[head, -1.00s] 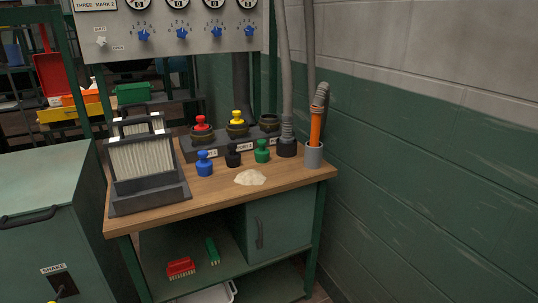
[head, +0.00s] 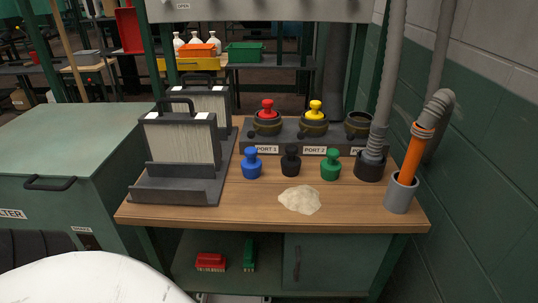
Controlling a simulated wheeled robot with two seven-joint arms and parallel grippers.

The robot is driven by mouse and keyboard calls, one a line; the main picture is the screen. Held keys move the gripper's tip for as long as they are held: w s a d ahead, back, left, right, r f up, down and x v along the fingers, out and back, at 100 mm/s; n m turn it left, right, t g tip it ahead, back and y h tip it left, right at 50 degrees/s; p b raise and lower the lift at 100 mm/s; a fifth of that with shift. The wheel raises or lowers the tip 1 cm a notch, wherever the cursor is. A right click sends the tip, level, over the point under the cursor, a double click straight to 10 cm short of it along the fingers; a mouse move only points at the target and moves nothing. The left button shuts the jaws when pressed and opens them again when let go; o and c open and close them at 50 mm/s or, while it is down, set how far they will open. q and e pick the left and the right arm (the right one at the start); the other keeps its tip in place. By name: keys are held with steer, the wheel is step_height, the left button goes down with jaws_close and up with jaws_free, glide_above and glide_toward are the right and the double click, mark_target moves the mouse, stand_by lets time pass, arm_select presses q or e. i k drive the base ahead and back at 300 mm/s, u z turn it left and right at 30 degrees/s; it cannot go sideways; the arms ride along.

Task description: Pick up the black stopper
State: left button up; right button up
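The black stopper (head: 291,161) stands upright on the wooden workbench (head: 210,213). It is between the blue stopper (head: 252,164) on its left and the green stopper (head: 331,165) on its right. A pale powder pile (head: 300,199) lies in front of it. Behind it is a port block with a red stopper (head: 267,115) in port 1 and a yellow stopper (head: 315,111) in port 2. The third port (head: 358,123) on the right shows no stopper. Neither of my grippers is in view.
Filter panels in a dark stand (head: 180,191) occupy the bench's left. A grey hose (head: 379,130) stands near the right ports. An orange-handled tool sits in a grey cup (head: 400,193) at the right edge. Red and green brushes lie on the shelf below. A green cabinet (head: 60,150) stands left.

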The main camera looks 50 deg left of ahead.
mark_target(290, 163)
steer(key=u, duration=1.9)
